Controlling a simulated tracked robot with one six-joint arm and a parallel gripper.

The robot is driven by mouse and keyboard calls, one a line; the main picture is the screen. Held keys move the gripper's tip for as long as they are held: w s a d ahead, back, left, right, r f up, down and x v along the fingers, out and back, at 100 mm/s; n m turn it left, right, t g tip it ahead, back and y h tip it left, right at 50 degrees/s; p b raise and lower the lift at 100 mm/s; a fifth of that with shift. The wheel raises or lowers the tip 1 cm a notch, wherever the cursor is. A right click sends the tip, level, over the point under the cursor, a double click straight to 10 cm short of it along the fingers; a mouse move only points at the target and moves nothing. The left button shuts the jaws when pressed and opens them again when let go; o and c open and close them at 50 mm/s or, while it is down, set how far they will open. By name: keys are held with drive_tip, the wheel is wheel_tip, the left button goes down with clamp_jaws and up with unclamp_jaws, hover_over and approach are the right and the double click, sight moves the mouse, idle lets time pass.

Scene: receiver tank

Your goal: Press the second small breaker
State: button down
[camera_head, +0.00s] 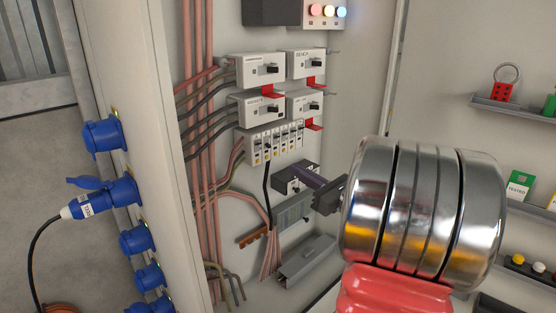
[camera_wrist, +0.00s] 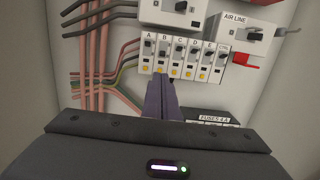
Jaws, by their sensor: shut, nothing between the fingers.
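A row of small breakers (camera_wrist: 185,58) labelled A to E and CTRL sits on the panel in the wrist view; the row also shows in the head view (camera_head: 275,143). The second small breaker, B (camera_wrist: 163,53), is second from the left and has a dark lever. Its exact lever position is too small to tell. My gripper (camera_wrist: 160,79) has its purple fingers shut and empty, with the tips appearing just below breaker B. In the head view my gripper (camera_head: 296,168) points at the panel below the row. Contact cannot be told.
Larger switch boxes (camera_head: 257,69) with red tags are above the row. A fuse box (camera_wrist: 213,118) lies below and right of my fingers. Pink and dark cables (camera_wrist: 92,60) run at left. Blue sockets (camera_head: 103,135) line the left edge; shelves (camera_head: 520,107) are at right.

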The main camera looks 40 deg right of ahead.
sight(266, 151)
drive_tip(key=shift+w+a+r, duration=0.1)
drive_tip(key=shift+w+r, duration=0.05)
drive_tip(key=shift+w, duration=1.5)
drive_tip(key=shift+w+d+r, duration=0.1)
drive_tip(key=shift+w+r, duration=0.1)
drive_tip(key=shift+w, duration=1.45)
drive_tip(key=shift+w+a+r, duration=0.1)
drive_tip(key=shift+w+r, duration=0.05)
drive_tip(key=shift+w, duration=1.5)
drive_tip(key=shift+s, duration=0.1)
